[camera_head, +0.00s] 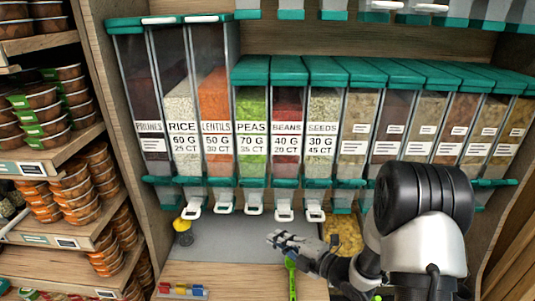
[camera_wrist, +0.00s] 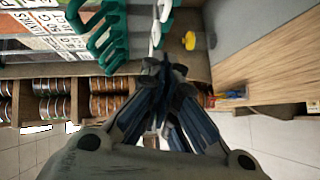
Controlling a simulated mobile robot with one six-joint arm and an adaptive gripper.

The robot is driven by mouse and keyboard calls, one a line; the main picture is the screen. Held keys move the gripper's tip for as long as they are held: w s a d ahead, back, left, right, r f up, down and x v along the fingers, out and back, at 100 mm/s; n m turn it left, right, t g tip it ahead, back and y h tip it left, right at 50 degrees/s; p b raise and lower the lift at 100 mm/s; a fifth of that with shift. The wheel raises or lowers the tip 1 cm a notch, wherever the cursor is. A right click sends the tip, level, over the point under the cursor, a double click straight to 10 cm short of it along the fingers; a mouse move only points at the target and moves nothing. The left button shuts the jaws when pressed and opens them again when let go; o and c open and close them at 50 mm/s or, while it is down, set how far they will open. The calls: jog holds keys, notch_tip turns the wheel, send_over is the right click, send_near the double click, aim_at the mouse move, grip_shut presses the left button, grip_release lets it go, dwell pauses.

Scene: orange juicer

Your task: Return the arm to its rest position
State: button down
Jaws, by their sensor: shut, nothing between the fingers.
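My gripper (camera_head: 277,240) hangs in front of the dispensers, over the front part of the grey counter surface (camera_head: 225,240), with its fingertips pointing left. Its fingers are closed together and empty, as the wrist view (camera_wrist: 164,68) also shows. My white and black arm (camera_head: 425,225) reaches in from the lower right and hides part of the counter and the lower right dispensers. The rest position itself is not marked in either view.
Labelled dispensers (camera_head: 218,95) with white levers stand behind the counter. A small yellow object (camera_head: 183,226) stands on its left. A green handle-like item (camera_head: 291,276) lies below my gripper, and small coloured blocks (camera_head: 182,289) lie at the front. Shelves of stacked containers (camera_head: 45,115) are at left.

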jog(key=w+d+r+m+h, duration=0.2)
jog(key=d+r+m+h, duration=0.4)
jog(key=d+r+h, duration=0.1)
jog(key=s+d+r+m+h, duration=0.4)
jog(key=s+d+r+m, duration=0.2)
jog(key=r+m, duration=0.1)
jog(key=s+a+r+m+g, duration=0.1)
jog(key=s+m+g, duration=0.2)
jog(key=s, duration=1.1)
jog(key=s+a+r+m+g, duration=0.1)
jog(key=s+m+g, duration=0.2)
jog(key=s+m, duration=0.6)
jog(key=s, duration=0.5)
jog(key=shift+s+a+r+g+h, duration=0.15)
jog(key=shift+s+a+g+h, duration=0.1)
jog(key=shift+a+g+h, duration=0.1)
